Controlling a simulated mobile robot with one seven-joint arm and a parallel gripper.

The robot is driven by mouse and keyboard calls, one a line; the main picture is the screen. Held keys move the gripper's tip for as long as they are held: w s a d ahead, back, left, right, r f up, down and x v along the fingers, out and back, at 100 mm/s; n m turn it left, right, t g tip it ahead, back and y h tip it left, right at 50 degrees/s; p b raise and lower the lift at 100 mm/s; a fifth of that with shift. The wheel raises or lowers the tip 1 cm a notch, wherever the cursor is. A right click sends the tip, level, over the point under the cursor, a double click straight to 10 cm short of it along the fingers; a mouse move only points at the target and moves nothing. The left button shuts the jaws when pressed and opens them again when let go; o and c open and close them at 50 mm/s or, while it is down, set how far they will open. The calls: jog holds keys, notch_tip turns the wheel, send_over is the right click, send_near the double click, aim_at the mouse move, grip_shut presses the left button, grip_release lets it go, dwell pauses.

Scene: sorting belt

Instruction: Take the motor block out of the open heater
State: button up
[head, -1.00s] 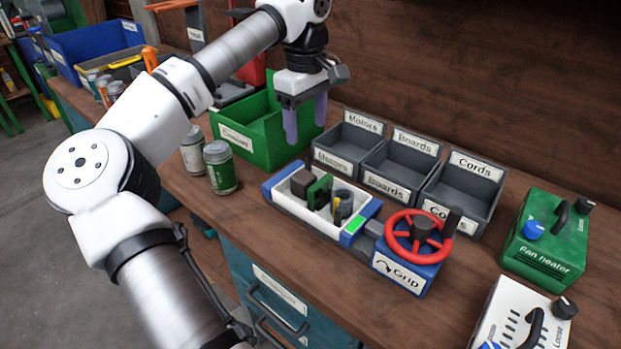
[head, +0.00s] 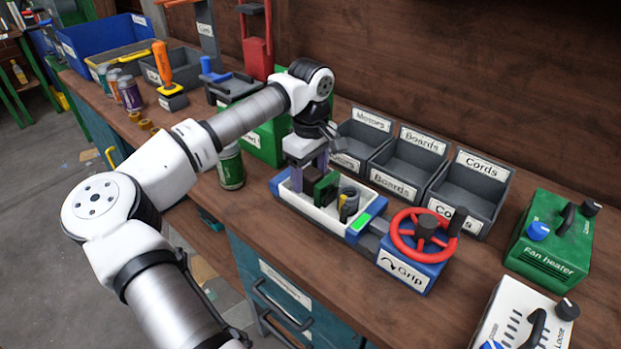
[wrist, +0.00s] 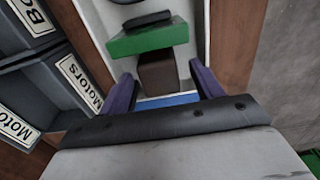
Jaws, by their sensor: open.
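The open heater (head: 351,235) is a white shell held between blue jaws on the bench. Inside are a dark brown block (wrist: 158,72), a green board (head: 326,187), a dark grey round part and a small yellow part. The brown block looks like the motor block, though no label confirms it. It stands at the far left end of the shell, beside the board. My gripper (head: 309,172) is over that end, open, pointing down. In the wrist view its purple fingers stand on either side of the block, apart from it. In the head view they mostly hide it.
Bins labelled Motors (head: 359,137), Boards (head: 412,158) and Cords (head: 470,185) stand behind the heater. The red clamp wheel (head: 425,236) is at its right. A green can (head: 230,168) and a green box (head: 266,143) are to the left. A green fan heater (head: 552,240) stands far right.

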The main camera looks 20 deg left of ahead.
jog(key=shift+f, duration=0.5)
jog(key=shift+r, duration=0.1)
jog(key=c, duration=1.3)
jog(key=shift+o, duration=0.2)
